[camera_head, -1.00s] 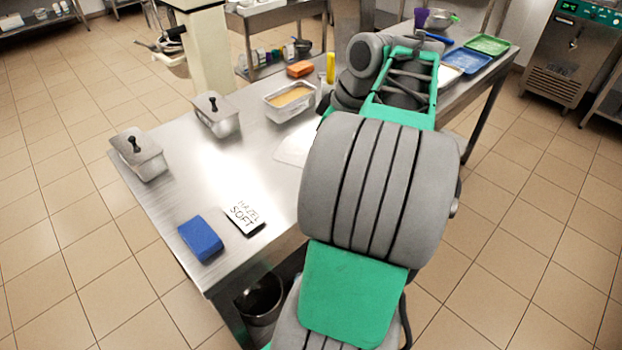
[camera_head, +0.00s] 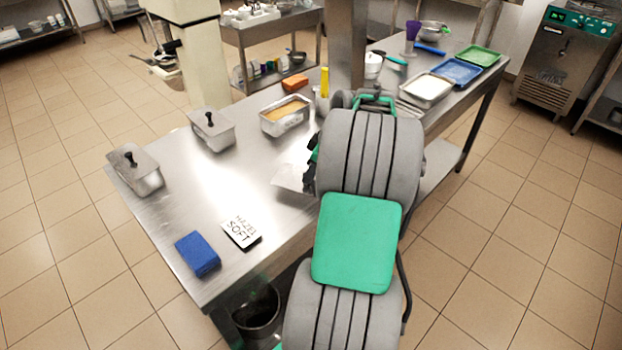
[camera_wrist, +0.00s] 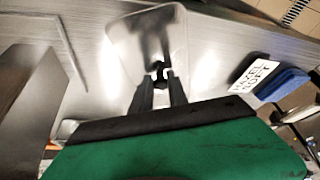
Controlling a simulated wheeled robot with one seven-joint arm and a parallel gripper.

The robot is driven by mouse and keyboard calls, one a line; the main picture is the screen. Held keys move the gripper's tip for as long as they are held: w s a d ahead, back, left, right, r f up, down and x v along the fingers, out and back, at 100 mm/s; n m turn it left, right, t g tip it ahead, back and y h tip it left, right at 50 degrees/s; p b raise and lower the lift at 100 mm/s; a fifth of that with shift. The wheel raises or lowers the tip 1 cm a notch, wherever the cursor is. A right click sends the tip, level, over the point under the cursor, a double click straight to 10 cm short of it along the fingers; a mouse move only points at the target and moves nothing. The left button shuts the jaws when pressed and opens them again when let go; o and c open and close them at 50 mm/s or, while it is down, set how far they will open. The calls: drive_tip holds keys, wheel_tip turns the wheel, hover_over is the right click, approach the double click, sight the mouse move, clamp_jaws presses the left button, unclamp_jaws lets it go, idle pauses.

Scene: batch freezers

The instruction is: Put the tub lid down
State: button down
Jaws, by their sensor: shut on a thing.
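The tub lid (camera_head: 290,178) is a flat grey metal plate at the table's near edge, partly hidden by my arm. In the wrist view the lid (camera_wrist: 126,48) lies beyond my fingers. My gripper (camera_wrist: 159,78) is shut on its dark knob; in the head view my gripper (camera_head: 311,166) is mostly hidden. I cannot tell whether the lid touches the table. An open metal tub (camera_head: 285,121) with orange-yellow contents stands farther back.
On the steel table (camera_head: 190,200) stand two lidded tubs (camera_head: 212,134) (camera_head: 136,173), a HAZEL SOFT card (camera_head: 241,232) and a blue sponge (camera_head: 197,254). An orange block (camera_head: 295,82) and yellow bottle (camera_head: 324,82) stand behind the open tub. Bare table lies left of the lid.

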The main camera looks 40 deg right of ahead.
wheel_tip(320, 180, down, 3)
drive_tip(key=shift+w+r+p, duration=0.1)
drive_tip(key=shift+r+p, duration=0.05)
drive_tip(key=shift+p, duration=0.35)
drive_tip(key=shift+f+b, duration=0.3)
drive_tip(key=shift+f, duration=0.25)
drive_tip(key=c, duration=1.3)
unclamp_jaws()
drive_tip(key=shift+r, duration=0.2)
